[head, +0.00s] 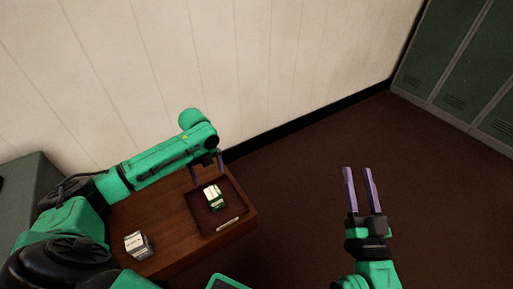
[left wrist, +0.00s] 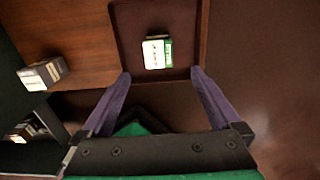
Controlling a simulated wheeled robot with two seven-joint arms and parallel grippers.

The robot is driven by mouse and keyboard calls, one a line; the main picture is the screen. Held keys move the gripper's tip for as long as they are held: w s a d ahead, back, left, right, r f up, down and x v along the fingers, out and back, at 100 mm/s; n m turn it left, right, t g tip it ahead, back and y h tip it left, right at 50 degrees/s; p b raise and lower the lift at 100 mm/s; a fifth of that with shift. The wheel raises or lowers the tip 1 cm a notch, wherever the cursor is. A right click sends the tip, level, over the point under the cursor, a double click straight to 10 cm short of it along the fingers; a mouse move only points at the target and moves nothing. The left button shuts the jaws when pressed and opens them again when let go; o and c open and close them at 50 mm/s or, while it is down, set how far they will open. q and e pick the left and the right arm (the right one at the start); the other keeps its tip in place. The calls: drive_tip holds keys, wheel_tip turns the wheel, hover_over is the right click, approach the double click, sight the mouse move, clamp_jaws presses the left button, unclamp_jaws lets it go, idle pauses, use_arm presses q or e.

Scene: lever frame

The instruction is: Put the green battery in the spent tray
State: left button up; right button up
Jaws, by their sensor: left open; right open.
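The green battery (head: 214,198), a small block with a white label and green end, lies in the dark shallow tray (head: 203,228) on the wooden table. A pale label strip is on the tray's near rim. In the left wrist view the battery (left wrist: 157,52) rests on the tray floor, clear of the walls. My left gripper (head: 207,175) is open and empty near the tray's far side. Its fingertips (left wrist: 160,73) appear either side of the battery's line, not touching it. My right gripper (head: 358,170) is open and empty, over the floor to the right.
A grey-and-white block (head: 138,245) stands on the table's left part; it also shows in the left wrist view (left wrist: 42,74). Another block (left wrist: 27,131) sits lower at left. A wall is behind the table, with green lockers (head: 455,55) at right. Floor right of the table is clear.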

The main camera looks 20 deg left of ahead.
use_arm(q)
drive_tip(key=w+d+f+n+t+h, duration=0.2)
drive_tip(key=d+n+t+h, duration=0.1)
drive_tip(key=d, duration=0.7)
drive_tip(key=w+d+f+n+t+h, duration=0.2)
drive_tip(key=d+t+h, duration=0.1)
drive_tip(key=d, duration=0.7)
drive_tip(key=d+r+n+t+h, duration=0.4)
drive_tip(key=d+r+n+t, duration=0.3)
drive_tip(key=d+r+n, duration=0.4)
drive_tip(key=s+a+r+n+t+y, duration=0.1)
drive_tip(key=a+r+n+t, duration=0.1)
drive_tip(key=r, duration=0.3)
drive_tip(key=s+a+r+n+t, duration=0.2)
drive_tip(key=r+n+t, duration=0.2)
drive_tip(key=r+t, duration=0.1)
drive_tip(key=shift+s+a+r+n+y, duration=0.15)
drive_tip(key=shift+a+r+n+y, duration=0.15)
drive_tip(key=shift+a+y, duration=0.1)
